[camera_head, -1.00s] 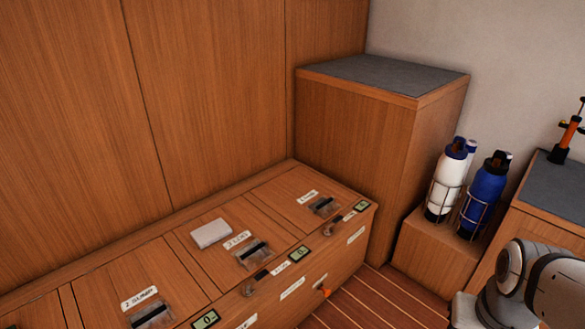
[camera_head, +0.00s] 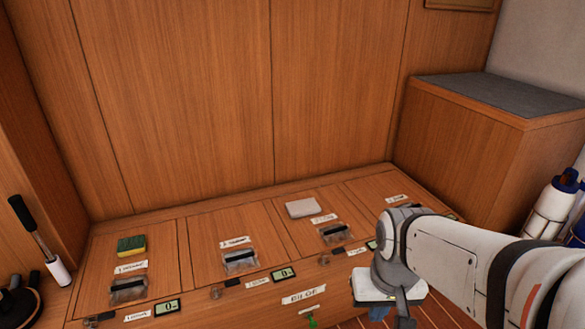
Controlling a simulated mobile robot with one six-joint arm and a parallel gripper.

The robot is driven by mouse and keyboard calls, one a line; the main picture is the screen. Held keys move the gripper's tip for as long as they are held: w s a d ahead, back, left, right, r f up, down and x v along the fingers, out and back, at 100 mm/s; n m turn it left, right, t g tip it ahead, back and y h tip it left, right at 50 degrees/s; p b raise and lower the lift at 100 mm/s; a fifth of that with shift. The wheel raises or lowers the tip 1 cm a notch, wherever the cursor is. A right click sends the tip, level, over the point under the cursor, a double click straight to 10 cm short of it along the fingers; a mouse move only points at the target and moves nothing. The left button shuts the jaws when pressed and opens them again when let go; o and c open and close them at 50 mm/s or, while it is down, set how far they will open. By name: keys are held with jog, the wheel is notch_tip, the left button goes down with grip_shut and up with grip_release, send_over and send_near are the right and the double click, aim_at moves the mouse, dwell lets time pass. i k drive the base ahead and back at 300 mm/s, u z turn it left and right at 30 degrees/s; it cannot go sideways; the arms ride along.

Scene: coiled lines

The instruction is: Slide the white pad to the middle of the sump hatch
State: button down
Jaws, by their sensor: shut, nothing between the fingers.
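The white pad (camera_head: 303,208) lies flat near the back of the third hatch from the left, behind its label. The sump hatch (camera_head: 205,228) is the second from the left, one to the left of the pad's hatch. Its small label reads as sump only in the earlier view. Its middle is bare, with a clear-and-black latch (camera_head: 240,261) near its front. My gripper (camera_head: 402,312) hangs at the bottom right, in front of the locker and apart from the pad. It is shut and empty; its tips are hard to make out.
A green-and-yellow sponge (camera_head: 131,245) lies on the leftmost hatch. Small displays (camera_head: 284,273) and knobs line the front edge. A wooden wall (camera_head: 220,100) stands behind the hatches, and a grey-topped cabinet (camera_head: 480,130) stands to the right. My arm hides part of the rightmost hatch.

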aim_at(302, 207)
jog(key=u, duration=0.05)
jog(key=i, duration=1)
jog(key=u, duration=0.05)
